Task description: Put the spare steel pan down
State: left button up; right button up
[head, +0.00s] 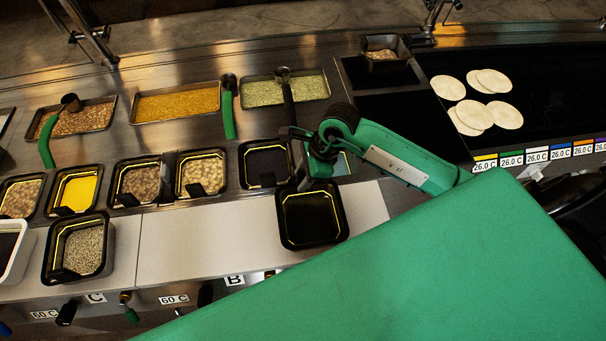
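An empty, dark square pan (312,222), which I take to be the spare steel pan, is over the pale front strip of the counter, right of centre in the head view. My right gripper (304,183) is at the pan's back rim, and its fingers appear closed on that rim. The arm hides part of the fingers. I cannot tell whether the pan's base touches the counter. My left gripper is not in view.
Filled pans (202,174) sit in a row left of an empty dark well (262,180). A pan of seeds (84,250) stands on the front strip (190,235), which is clear between it and the dark pan. Tortillas (472,116) lie on the griddle at the right.

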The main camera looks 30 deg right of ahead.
jog(key=b+v, duration=0.3)
jog(key=v, duration=0.8)
jog(key=shift+r, duration=0.4)
jog(key=shift+s+d, duration=0.1)
jog(key=shift+d, duration=0.05)
